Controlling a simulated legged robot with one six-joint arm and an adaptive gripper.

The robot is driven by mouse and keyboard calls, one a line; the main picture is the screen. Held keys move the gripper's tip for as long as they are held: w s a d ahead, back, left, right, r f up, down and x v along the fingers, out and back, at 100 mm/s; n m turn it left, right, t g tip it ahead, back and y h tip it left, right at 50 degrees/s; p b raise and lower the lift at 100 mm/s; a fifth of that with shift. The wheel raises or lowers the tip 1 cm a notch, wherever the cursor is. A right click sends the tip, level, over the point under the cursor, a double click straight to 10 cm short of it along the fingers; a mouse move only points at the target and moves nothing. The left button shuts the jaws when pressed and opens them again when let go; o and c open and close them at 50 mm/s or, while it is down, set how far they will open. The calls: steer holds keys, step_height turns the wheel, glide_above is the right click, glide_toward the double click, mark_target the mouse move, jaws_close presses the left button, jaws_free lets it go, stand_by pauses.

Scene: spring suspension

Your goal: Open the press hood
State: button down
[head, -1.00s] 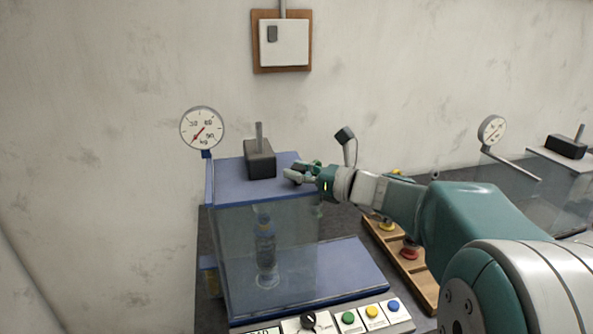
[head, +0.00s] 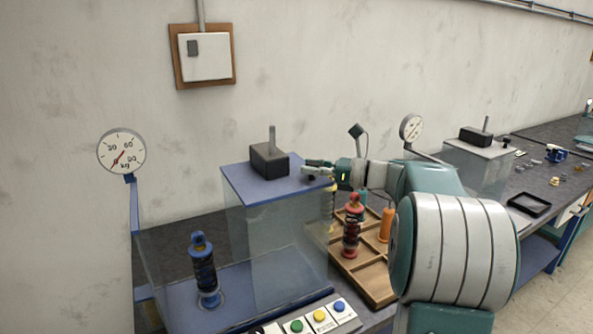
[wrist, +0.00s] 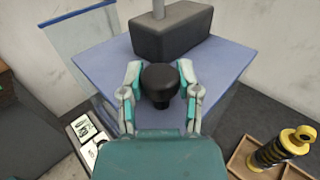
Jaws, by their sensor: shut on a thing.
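The press hood (head: 240,182) has a blue top and clear side walls. It stands shifted to the right on the blue press base (head: 262,272), leaving the left part of the base uncovered from above. A blue and black spring unit (head: 203,268) stands upright there, left of the hood. My gripper (head: 316,170) is at the hood's right edge. In the wrist view, the two fingers of my gripper (wrist: 160,78) are closed around a black round knob (wrist: 160,88) on the hood. A dark block (head: 269,160) with a grey rod sits on the hood top.
A dial gauge (head: 121,152) stands at the left by the wall. Buttons (head: 320,315) line the front of the press. A wooden tray (head: 368,275) with several spring units is close on the right, under my arm. A second press (head: 480,160) stands farther right.

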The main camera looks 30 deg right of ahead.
steer(key=shift+d, duration=0.15)
steer(key=shift+c, duration=1.5)
jaws_free()
steer(key=shift+w, duration=0.1)
steer(key=v, duration=1.2)
